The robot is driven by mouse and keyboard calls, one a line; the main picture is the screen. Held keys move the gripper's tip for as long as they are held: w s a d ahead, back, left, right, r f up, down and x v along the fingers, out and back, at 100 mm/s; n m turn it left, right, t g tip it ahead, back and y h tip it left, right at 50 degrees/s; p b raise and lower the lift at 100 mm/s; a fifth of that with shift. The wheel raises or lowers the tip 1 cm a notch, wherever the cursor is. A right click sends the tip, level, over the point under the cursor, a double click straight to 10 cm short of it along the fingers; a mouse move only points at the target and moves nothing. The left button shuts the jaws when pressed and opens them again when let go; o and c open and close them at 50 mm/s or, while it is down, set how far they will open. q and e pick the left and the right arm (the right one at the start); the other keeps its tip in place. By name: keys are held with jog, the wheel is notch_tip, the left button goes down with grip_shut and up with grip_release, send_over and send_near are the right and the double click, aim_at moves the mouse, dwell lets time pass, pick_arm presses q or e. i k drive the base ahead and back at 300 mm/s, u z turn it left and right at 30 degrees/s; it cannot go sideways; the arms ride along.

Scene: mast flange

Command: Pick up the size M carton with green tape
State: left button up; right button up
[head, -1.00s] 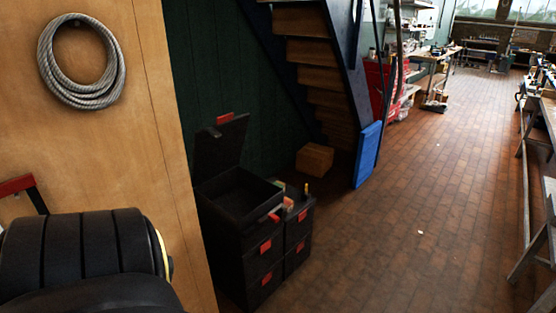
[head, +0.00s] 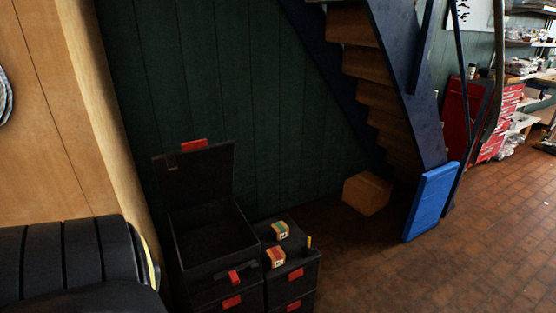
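A small carton with a green band (head: 281,230) sits on top of the lower black box (head: 289,268), right of the open black case. A second small carton with a red band (head: 275,257) sits in front of it on the same top. Each has a small pale label whose lettering is too small to read. A larger plain brown carton (head: 367,193) stands on the floor under the stairs; I see no green tape on it. Neither of my grippers is in view.
The black case (head: 205,232) has its lid raised against the dark green wall. A small upright yellowish item (head: 308,242) stands at the box top's right edge. A blue panel (head: 430,202) leans by the stairs. Brick floor (head: 440,275) is clear at right.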

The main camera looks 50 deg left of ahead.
aim_at(280, 231)
jog(key=u, duration=0.7)
jog(key=i, duration=1.65)
jog(key=u, duration=1.95)
jog(key=i, duration=0.6)
jog(key=u, duration=0.5)
